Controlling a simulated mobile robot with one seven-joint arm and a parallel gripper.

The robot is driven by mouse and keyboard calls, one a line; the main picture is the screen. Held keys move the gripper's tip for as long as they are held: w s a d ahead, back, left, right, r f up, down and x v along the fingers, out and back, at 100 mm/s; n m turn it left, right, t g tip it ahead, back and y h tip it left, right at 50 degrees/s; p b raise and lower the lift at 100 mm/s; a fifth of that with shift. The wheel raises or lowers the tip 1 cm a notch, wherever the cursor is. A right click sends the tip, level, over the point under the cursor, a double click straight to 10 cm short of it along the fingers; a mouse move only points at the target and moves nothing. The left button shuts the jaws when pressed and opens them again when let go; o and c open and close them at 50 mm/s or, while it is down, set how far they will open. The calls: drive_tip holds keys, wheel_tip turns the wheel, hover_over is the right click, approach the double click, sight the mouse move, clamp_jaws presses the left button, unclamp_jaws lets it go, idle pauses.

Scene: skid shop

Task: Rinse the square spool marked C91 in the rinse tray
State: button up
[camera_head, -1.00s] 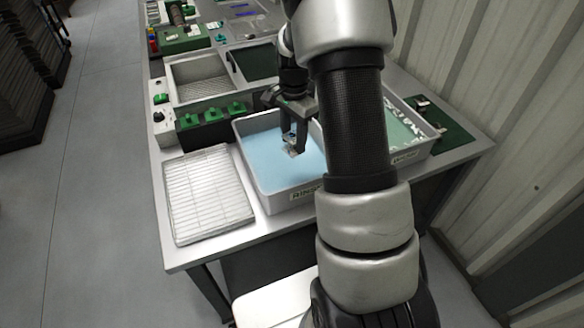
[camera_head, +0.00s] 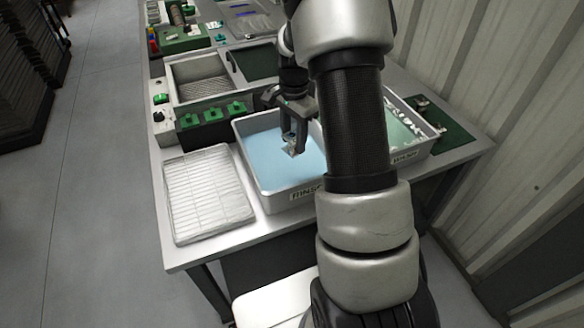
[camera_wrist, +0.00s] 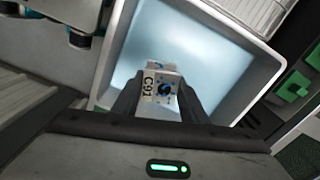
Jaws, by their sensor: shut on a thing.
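The square spool marked C91 (camera_wrist: 160,88) is light-coloured with blue marks, and its label reads C91 in the wrist view. My gripper (camera_wrist: 158,100) is shut on it, one finger on each side. In the head view my gripper (camera_head: 293,146) points down into the rinse tray (camera_head: 290,200), a pale grey tray of light blue liquid with a label on its front. The spool shows small between the fingertips, at or just above the liquid; I cannot tell how deep it is. The tray's wall also shows in the wrist view (camera_wrist: 262,72).
A white wire rack (camera_head: 208,193) lies left of the rinse tray. A second tray (camera_head: 408,150) with pale pieces stands to the right, partly hidden by my arm. A panel with several green parts (camera_head: 212,115) and a metal basin (camera_head: 200,80) stand behind.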

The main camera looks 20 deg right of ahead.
sight(293, 136)
drive_tip(key=shift+r, duration=0.15)
wheel_tip(293, 136, up, 4)
drive_tip(key=p, duration=0.3)
idle(0.7)
